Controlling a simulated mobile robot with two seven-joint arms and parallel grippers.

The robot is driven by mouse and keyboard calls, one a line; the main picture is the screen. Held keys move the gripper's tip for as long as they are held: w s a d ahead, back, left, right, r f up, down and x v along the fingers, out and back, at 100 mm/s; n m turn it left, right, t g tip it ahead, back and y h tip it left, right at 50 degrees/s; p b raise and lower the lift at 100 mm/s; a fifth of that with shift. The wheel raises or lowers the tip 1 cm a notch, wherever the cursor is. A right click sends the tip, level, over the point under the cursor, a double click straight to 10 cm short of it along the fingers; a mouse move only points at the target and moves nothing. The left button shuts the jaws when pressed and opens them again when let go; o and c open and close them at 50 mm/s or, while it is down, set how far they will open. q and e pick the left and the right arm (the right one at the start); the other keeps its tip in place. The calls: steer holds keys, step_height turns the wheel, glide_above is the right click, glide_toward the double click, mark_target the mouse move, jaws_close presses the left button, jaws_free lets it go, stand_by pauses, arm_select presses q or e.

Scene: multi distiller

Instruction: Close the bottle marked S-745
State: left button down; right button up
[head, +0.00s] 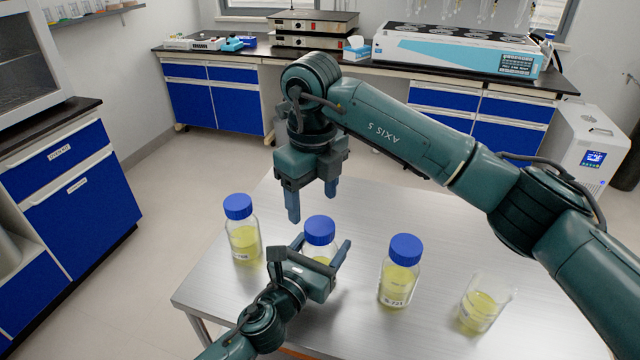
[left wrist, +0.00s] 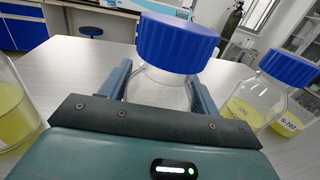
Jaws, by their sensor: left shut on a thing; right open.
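A clear bottle with yellow liquid and a blue cap (head: 319,230) stands on the metal table between two similar bottles. My left gripper (head: 322,252) is shut around its body. In the left wrist view the blue cap (left wrist: 178,43) sits on top of the bottle (left wrist: 160,88), between the fingers; I cannot tell how tightly. Its label is hidden, so I cannot read S-745. My right gripper (head: 312,200) is open and empty, pointing down above the table, just above and behind that cap.
A capped bottle (head: 243,235) stands to the left and another (head: 400,275) to the right, their labels too small to read surely. An open beaker (head: 482,308) of yellow liquid is further right. The back of the table (head: 375,205) is clear.

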mark_target(320, 225)
steer(key=n, duration=0.6)
steer(key=shift+d+r+n, duration=0.2)
steer(key=shift+r+n, duration=0.15)
steer(key=shift+n, duration=0.05)
steer(key=n, duration=0.4)
steer(key=shift+r, duration=0.2)
steer(key=n, duration=0.6)
steer(key=shift+d+r, duration=0.25)
steer(key=n, duration=0.6)
steer(key=shift+s+d+r+g, duration=0.1)
steer(key=shift+d+r+g, duration=0.05)
steer(key=shift+r+g, duration=0.15)
steer(key=shift+f, duration=0.15)
steer(key=shift+f, duration=3.9)
steer(key=shift+c, duration=0.3)
